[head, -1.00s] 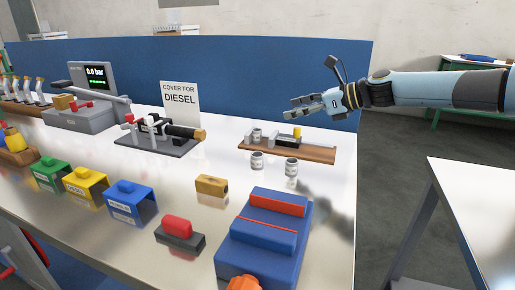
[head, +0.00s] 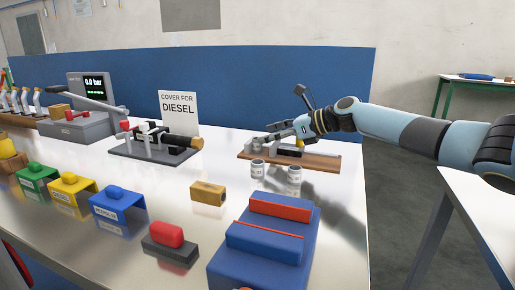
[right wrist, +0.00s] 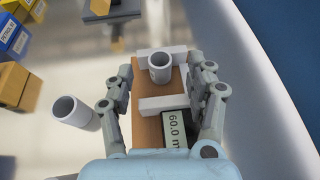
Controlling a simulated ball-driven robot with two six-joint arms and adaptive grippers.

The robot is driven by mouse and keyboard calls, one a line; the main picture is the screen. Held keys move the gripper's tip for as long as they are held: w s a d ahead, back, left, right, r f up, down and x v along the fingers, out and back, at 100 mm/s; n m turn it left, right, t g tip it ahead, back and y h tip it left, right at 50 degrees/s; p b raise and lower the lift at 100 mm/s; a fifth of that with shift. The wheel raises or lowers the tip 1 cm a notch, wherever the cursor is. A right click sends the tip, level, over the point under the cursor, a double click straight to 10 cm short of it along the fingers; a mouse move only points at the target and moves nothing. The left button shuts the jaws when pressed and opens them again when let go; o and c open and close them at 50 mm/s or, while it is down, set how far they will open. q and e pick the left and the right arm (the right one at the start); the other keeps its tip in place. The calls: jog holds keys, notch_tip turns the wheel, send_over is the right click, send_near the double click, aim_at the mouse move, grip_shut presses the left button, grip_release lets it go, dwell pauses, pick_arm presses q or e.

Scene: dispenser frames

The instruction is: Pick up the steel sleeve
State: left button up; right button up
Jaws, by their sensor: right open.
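A grey hollow steel sleeve (right wrist: 159,68) stands upright on a wooden board (right wrist: 147,127) between two pale blocks in the right wrist view. My right gripper (right wrist: 160,83) is open above the board, with one finger on each side of the sleeve and gaps between. Another open tube (right wrist: 72,112) is left of the board in the wrist view. My left gripper is not in view.
A digital readout (right wrist: 176,128) sits on the board. A brass-coloured block (head: 208,193) and a blue box with red strips (head: 262,245) lie nearer on the bench. A blue panel (head: 220,90) rises behind. A clamp fixture (head: 155,148) stands to the left.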

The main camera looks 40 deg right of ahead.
aim_at(257, 145)
jog(key=x, duration=0.3)
grip_shut()
dwell(0.3)
